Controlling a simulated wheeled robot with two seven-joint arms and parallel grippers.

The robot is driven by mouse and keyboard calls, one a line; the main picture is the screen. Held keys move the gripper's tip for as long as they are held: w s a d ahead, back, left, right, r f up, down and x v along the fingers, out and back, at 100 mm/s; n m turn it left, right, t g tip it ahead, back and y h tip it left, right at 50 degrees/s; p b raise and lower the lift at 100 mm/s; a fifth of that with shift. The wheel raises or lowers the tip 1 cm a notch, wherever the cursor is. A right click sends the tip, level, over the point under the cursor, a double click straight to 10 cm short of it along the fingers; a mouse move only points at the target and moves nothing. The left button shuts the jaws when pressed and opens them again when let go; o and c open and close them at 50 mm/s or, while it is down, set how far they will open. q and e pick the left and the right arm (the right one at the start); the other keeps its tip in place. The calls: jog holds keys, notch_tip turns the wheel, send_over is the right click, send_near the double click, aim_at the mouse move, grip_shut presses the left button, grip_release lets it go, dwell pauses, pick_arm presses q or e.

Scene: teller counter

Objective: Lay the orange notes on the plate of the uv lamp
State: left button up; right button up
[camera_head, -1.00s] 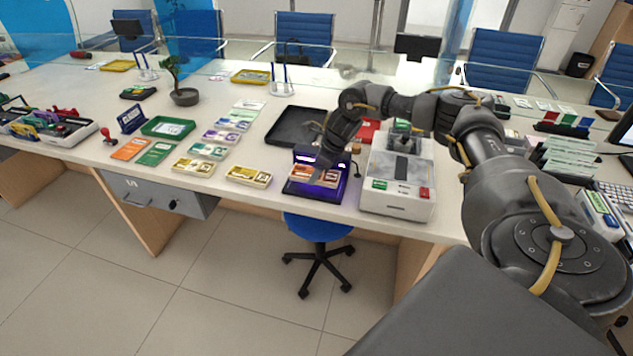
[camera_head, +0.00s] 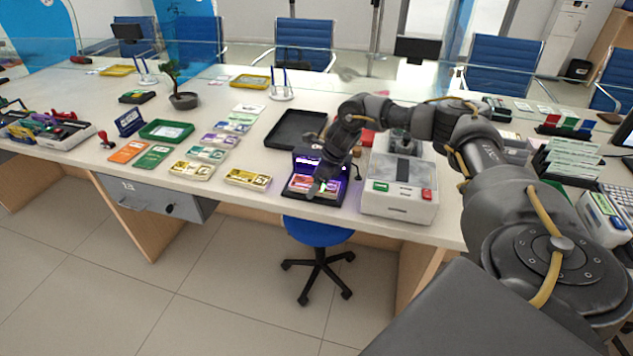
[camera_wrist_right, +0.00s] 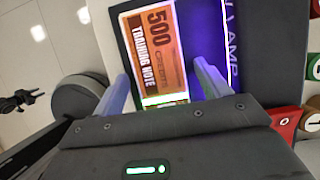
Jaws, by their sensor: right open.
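The uv lamp (camera_head: 303,160) is a dark unit with a purple-glowing plate at the counter's front edge. The orange notes (camera_head: 301,182), marked 500 credits, lie on its plate. In the right wrist view the orange notes (camera_wrist_right: 152,48) lie flat beside the lamp's lettering, with the dark plate (camera_wrist_right: 200,35) showing to their right. My right gripper (camera_head: 325,183) is over the lamp and covers part of it. In the right wrist view my right gripper (camera_wrist_right: 161,75) is open, one finger on each side of the notes' near end. Finger contact cannot be told. My left gripper is not in view.
A white counting machine (camera_head: 400,188) stands right of the lamp, and a black tray (camera_head: 292,130) lies behind it. Yellow note stacks (camera_head: 247,179) and other coloured stacks lie to the left. An orange mat (camera_head: 128,152) lies farther left. A blue stool (camera_head: 318,232) stands below.

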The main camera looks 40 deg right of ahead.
jog(key=shift+r, duration=0.25)
jog(key=shift+d+r, duration=0.1)
jog(key=shift+r, duration=0.15)
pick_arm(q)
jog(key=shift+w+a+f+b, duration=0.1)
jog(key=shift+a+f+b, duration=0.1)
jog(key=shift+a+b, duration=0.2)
pick_arm(e)
jog(key=v, duration=1.1)
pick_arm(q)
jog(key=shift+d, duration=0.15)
pick_arm(e)
jog(key=shift+r, duration=0.1)
